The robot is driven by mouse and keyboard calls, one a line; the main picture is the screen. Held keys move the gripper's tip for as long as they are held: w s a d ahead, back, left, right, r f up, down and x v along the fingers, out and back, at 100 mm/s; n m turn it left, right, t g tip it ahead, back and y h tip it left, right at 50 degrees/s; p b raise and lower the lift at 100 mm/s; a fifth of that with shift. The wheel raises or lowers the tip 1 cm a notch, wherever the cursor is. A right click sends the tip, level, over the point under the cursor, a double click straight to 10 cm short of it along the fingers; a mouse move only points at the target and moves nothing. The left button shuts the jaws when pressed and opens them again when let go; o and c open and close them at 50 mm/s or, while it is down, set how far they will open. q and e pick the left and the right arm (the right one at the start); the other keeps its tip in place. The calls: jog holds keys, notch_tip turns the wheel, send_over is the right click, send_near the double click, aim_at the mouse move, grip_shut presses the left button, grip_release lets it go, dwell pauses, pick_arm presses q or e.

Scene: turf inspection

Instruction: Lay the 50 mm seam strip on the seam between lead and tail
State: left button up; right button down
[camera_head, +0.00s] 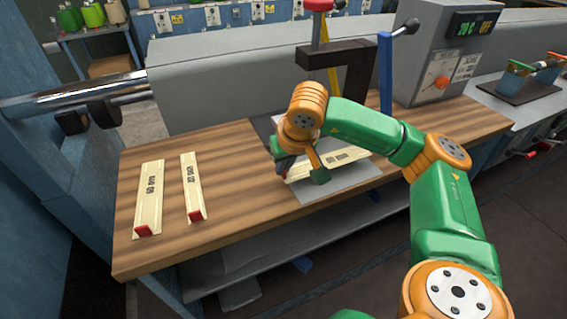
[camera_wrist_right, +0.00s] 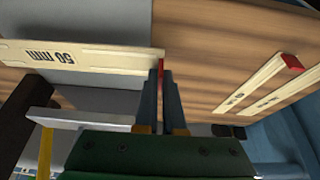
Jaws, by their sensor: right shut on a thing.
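The cream 50 mm strip (camera_head: 338,157) lies across the grey sheet material on the bench, partly hidden by my right arm. In the right wrist view the strip (camera_wrist_right: 95,60) shows its "50 mm" print and a red end tab (camera_wrist_right: 161,66). My right gripper (camera_head: 284,166) is shut on this tab end; its two dark fingers (camera_wrist_right: 162,80) stand close together there. I cannot tell whether the strip touches the sheet. A lighter grey sheet (camera_head: 348,189) shows on the near side and a darker piece (camera_head: 262,126) behind. The seam itself is not visible. My left gripper is out of view.
Two other cream strips with red tabs, a wider one (camera_head: 149,195) and a narrower one (camera_head: 193,186), lie on the wooden bench (camera_head: 235,205) at left. A dark clamp frame (camera_head: 335,57), a blue post (camera_head: 385,72) and a grey control box (camera_head: 442,60) stand behind.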

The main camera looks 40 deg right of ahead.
notch_tip(320, 180, down, 2)
jog(key=shift+f+b, duration=0.1)
jog(key=shift+b, duration=0.4)
jog(key=w+d+p, duration=0.1)
jog(key=w+p, duration=0.1)
jog(key=w, duration=0.2)
jog(key=w+d+p, duration=0.1)
jog(key=w+p, duration=0.1)
jog(key=w, duration=0.2)
jog(key=w+p, duration=0.2)
jog(key=w, duration=0.2)
jog(key=shift+w+d+r, duration=0.15)
jog(key=shift+d+r, duration=0.15)
jog(key=shift+d, duration=0.1)
jog(key=shift+w+f, duration=0.2)
jog(key=shift+w, duration=0.1)
jog(key=shift+d+f+b, duration=0.1)
jog(key=shift+f+b, duration=0.35)
jog(key=shift+f, duration=0.25)
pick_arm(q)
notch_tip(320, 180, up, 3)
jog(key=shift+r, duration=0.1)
pick_arm(e)
jog(key=c, duration=0.9)
grip_release()
jog(key=shift+c, duration=0.2)
jog(key=shift+s, duration=0.1)
